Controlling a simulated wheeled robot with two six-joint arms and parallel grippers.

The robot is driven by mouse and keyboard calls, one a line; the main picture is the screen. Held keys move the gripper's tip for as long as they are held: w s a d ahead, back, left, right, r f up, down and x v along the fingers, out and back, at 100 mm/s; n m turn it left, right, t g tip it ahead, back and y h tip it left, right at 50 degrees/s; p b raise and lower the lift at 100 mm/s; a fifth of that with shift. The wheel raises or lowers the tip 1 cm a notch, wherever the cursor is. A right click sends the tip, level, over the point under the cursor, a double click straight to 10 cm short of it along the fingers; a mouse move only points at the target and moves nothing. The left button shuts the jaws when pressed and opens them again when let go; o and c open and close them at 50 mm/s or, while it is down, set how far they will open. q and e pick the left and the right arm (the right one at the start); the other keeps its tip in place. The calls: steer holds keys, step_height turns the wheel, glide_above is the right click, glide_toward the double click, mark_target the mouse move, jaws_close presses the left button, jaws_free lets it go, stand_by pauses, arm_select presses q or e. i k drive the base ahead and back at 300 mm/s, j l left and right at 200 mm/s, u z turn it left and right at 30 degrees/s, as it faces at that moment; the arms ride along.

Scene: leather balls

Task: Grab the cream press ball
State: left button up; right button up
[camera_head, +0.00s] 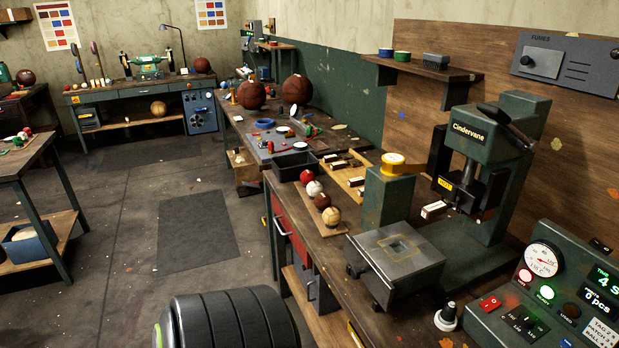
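The cream press ball (331,217) is the nearest of a short row of small balls on a wooden strip along the left part of the press bench. Behind it in the row are a dark brown ball (322,201), a whitish ball (314,188) and a red ball (306,176). The cream ball is in plain sight with nothing covering it. Neither of my grippers shows in the head view.
The green press (478,165) stands right of the row, with a flat metal plate (384,268) near the bench front. A control panel (550,290) fills the lower right. A black tray (295,166) sits behind the balls. The floor (120,290) to the left is open.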

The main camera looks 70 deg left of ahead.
mark_target(313, 188)
steer(key=k+u, duration=0.25)
steer(key=u, duration=0.15)
steer(key=k+j+u, duration=0.1)
steer(key=u, duration=0.3)
steer(key=i+j+u, duration=0.15)
steer(key=u, duration=0.25)
steer(key=i+u, duration=0.25)
steer(key=u, duration=0.15)
steer(key=i+u, duration=0.2)
steer(key=u, duration=0.25)
